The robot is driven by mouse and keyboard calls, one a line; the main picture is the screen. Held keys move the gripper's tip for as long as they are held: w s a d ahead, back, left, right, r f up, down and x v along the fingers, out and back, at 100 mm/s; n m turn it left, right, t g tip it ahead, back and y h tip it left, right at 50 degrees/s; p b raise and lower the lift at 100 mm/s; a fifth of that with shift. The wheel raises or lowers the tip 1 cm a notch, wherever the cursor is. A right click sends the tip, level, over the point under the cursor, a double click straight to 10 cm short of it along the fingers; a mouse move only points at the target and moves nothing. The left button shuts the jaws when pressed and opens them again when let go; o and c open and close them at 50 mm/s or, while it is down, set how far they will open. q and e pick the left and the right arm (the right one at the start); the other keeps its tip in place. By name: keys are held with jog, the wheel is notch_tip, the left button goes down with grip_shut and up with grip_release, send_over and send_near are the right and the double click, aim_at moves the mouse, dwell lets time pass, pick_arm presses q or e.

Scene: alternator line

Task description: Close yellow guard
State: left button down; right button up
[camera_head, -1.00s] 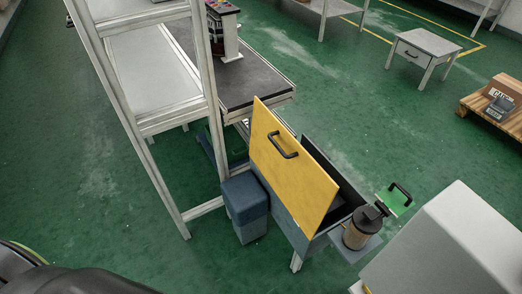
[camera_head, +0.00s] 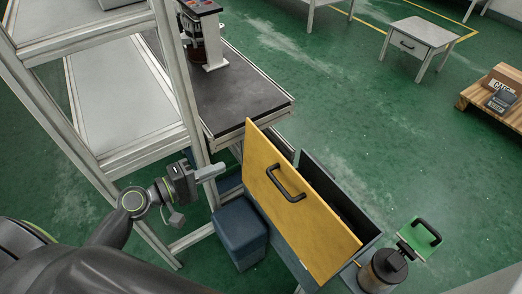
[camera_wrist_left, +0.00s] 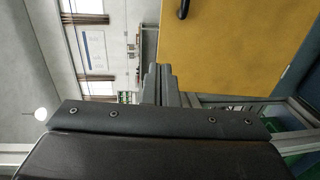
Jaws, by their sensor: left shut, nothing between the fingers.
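The yellow guard (camera_head: 290,218) is a flat panel with a black handle (camera_head: 286,184). It stands tilted up on a dark grey box (camera_head: 327,194), and the box's inside shows behind it. My left gripper (camera_head: 222,169) is shut and empty, to the left of the guard and apart from it, beside the metal frame post. In the left wrist view the shut fingers (camera_wrist_left: 160,84) point ahead, with the yellow guard (camera_wrist_left: 235,45) filling the upper right and part of its handle (camera_wrist_left: 183,9) at the top edge. My right gripper is not in view.
A blue-grey bin (camera_head: 239,232) stands below my left gripper. An aluminium frame (camera_head: 190,95) rises close by on the left. A dark worktable (camera_head: 240,92) lies behind. A dark canister (camera_head: 382,270) and a green plate with handle (camera_head: 420,239) sit right of the box.

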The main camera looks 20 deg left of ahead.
aim_at(271, 146)
pick_arm(q)
jog(key=p+x, duration=0.3)
jog(key=x, duration=0.9)
jog(key=shift+w, duration=0.3)
jog(key=shift+w+d+f+p, duration=0.3)
jog(key=shift+w+d, duration=0.15)
jog(key=shift+w, duration=0.1)
jog(key=shift+r, duration=0.1)
